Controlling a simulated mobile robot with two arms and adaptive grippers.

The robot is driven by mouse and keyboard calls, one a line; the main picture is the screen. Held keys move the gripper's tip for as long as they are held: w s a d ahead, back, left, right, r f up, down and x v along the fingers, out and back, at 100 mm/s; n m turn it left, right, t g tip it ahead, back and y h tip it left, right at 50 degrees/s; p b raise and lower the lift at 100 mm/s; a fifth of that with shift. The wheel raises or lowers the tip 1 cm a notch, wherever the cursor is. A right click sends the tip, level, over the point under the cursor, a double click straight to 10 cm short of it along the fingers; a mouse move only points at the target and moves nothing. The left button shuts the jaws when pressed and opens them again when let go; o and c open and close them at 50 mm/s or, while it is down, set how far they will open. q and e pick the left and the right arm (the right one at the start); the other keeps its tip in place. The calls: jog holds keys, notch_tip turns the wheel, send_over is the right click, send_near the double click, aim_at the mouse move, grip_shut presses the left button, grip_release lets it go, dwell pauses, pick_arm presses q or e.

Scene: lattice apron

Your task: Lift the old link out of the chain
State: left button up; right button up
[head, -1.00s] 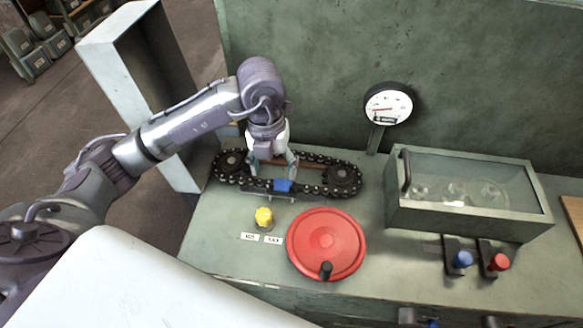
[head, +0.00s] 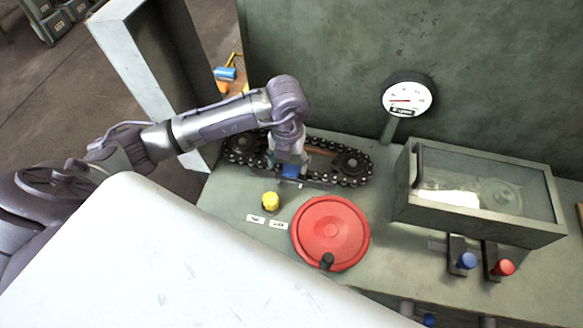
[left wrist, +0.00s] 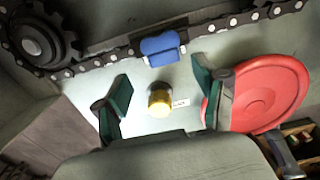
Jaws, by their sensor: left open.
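The dark chain (head: 322,181) loops around two sprockets on the bench. A blue link (head: 291,171) sits in its near run. The blue link also shows in the left wrist view (left wrist: 162,48), in line with the chain (left wrist: 225,22). My left gripper (head: 288,163) is over the near run at the blue link and partly covers it. In the left wrist view its two green-padded fingers (left wrist: 160,78) are spread apart with nothing between them that they touch. The blue link appears beyond the fingertips. My right gripper is not in view.
A yellow knob (head: 270,201) and a red handwheel (head: 331,233) stand in front of the chain. A glass-lidded box (head: 482,190), a gauge (head: 407,95), and blue (head: 467,260) and red (head: 504,267) knobs are to the right. A tall panel (head: 140,70) stands at the left.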

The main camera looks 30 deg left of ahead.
aim_at(290, 175)
pick_arm(q)
jog(key=f, duration=0.1)
jog(key=f+p, duration=0.1)
jog(key=f, duration=0.1)
jog(key=shift+s+d+f, duration=0.2)
jog(key=shift+d+f, duration=0.15)
jog(key=shift+f, duration=0.4)
jog(key=c, duration=1.3)
jog(key=shift+w, duration=0.1)
jog(key=shift+r, duration=0.5)
notch_tip(290, 175, up, 2)
jog(key=shift+r+b, duration=0.25)
jog(key=shift+b, duration=0.3)
jog(key=s+d+r, duration=0.2)
jog(key=d, duration=0.1)
jog(key=s+d+r+b, duration=0.1)
jog(key=s+d+r, duration=0.1)
jog(key=d+r, duration=0.1)
jog(key=s+d+r+b, duration=0.1)
jog(key=s+d+r, duration=0.1)
jog(key=d, duration=0.1)
jog(key=shift+s+d+r, duration=0.3)
jog(key=shift+s, duration=0.1)
